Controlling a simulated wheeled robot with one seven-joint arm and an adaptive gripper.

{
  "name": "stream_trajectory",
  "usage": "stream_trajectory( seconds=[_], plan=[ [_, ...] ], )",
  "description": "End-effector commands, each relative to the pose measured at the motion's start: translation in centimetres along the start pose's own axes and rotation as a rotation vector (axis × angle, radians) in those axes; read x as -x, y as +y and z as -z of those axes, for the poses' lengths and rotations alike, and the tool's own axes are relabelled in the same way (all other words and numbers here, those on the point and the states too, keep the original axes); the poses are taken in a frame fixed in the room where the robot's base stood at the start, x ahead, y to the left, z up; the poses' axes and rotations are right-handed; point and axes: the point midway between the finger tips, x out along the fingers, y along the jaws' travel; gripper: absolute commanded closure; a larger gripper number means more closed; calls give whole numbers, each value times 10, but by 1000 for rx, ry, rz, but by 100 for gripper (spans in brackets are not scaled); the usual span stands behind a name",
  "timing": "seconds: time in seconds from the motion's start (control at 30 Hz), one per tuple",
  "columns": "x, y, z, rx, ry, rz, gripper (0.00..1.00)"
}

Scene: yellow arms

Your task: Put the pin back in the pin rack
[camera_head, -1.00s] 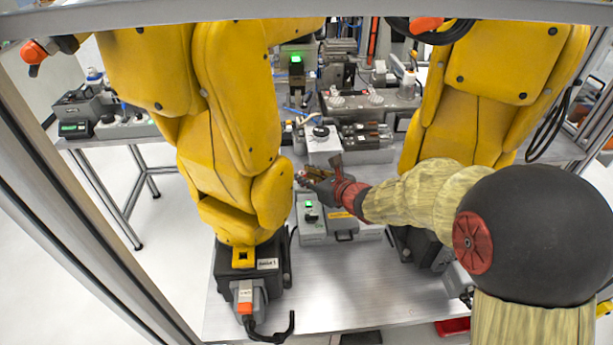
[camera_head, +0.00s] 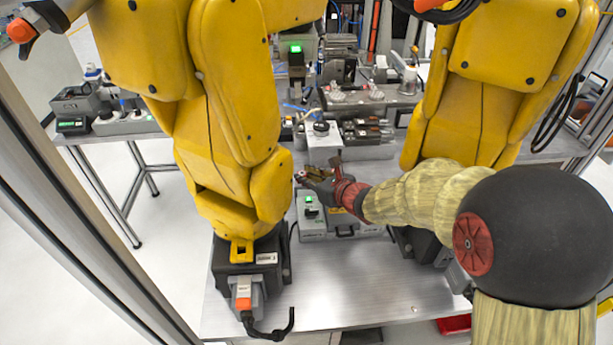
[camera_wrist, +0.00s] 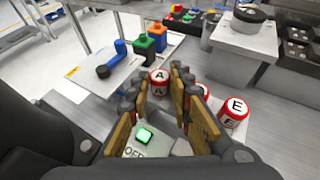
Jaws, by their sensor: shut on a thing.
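In the wrist view, a red-and-white round piece marked A (camera_wrist: 158,82) sits between the fingertips of my gripper (camera_wrist: 160,88). My gripper is shut on it, and its lower part is partly hidden by the fingers. It looks like the pin, but I cannot be sure. A similar piece marked E (camera_wrist: 234,111) stands to the right, outside the fingers. I cannot make out a clearly marked pin rack. In the head view my gripper (camera_head: 318,176) is above the grey box with a green light (camera_head: 325,222), and the held piece is too small to tell.
Two big yellow arms (camera_head: 232,110) stand close on both sides of my gripper. A white board (camera_wrist: 108,72) holds blue, green and orange pieces. A white box with a dark round top (camera_wrist: 240,45) stands behind at right. The front of the metal table (camera_head: 350,290) is clear.

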Motion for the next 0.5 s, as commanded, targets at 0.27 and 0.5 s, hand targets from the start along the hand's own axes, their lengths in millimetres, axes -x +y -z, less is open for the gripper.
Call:
stream_trajectory(
  seconds=[0.27,0.5],
  plan=[
    [0,0,0,0,-1,0,66],
    [0,0,0,0,0,0,58]
  ],
)
